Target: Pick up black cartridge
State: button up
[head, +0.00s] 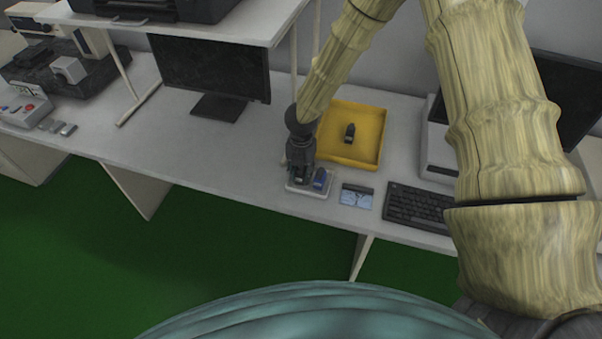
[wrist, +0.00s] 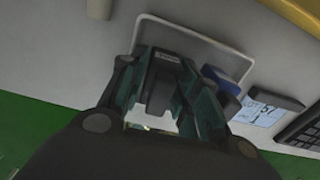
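My gripper (head: 301,172) points down over the left part of a small white tray (head: 318,192) near the table's front edge. In the wrist view, the fingers of my gripper (wrist: 168,80) stand on either side of a dark cartridge (wrist: 167,58) with a small pale label. I cannot tell whether they touch it. In the head view my gripper mostly hides this cartridge. A blue cartridge (head: 320,178) sits just right of the gripper in the same tray; it also shows in the wrist view (wrist: 221,80). Another black object (head: 350,132) lies in the yellow tray (head: 372,148).
A card with blue markings (head: 356,196) and a keyboard (head: 418,207) lie right of the white tray. A monitor (head: 212,72) stands behind to the left. The table (head: 190,135) is clear left of the gripper. A shelf (head: 180,32) overhangs the back left.

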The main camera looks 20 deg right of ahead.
jog(key=c, duration=0.7)
